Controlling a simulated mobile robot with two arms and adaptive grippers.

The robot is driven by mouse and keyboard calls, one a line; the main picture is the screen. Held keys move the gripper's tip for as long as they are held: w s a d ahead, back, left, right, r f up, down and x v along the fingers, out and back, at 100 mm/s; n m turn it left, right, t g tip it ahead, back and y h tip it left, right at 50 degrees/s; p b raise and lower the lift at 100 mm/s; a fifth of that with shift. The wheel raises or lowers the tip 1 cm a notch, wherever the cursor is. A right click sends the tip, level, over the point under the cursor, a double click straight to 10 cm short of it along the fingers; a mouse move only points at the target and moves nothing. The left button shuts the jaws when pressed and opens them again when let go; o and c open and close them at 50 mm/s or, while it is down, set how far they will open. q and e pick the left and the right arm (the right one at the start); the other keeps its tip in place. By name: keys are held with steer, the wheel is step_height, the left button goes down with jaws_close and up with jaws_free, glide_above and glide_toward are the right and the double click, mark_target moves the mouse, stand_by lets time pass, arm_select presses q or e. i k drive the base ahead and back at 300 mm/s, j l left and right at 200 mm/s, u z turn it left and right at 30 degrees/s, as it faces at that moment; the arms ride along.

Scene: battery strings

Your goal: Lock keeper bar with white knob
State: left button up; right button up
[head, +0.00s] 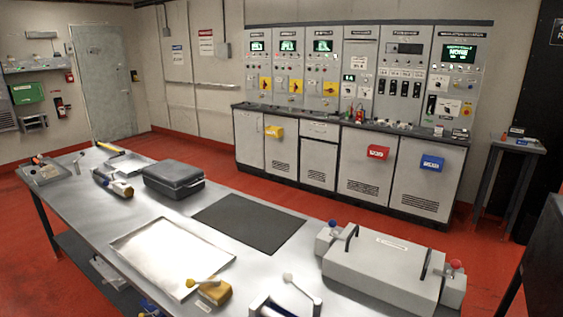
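A pale bar with a rounded white knob (288,277) shows at the bottom of the head view, on the near part of the steel bench (90,215). It slants down to the right from the knob. Beside it on the left is a pale fixture with dark parts (268,304), cut off by the bottom edge. I cannot tell whether the bar is locked or touches the fixture. A large grey box (378,272) with two dark handles is to the right, with a blue knob (332,224) and a red knob (455,264) at its ends. Neither gripper is in view.
A yellow block with a handle (216,292) and a pale tray (170,255) are left of the bar. A dark mat (250,222) and a black case (173,180) lie farther back. Grey cabinets (375,165) line the wall; red floor separates them from the bench.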

mark_target(287, 277)
steer(key=i+j+z, duration=0.15)
steer(key=z, duration=0.3)
steer(key=i+j+z, duration=0.1)
steer(key=j+z, duration=0.35)
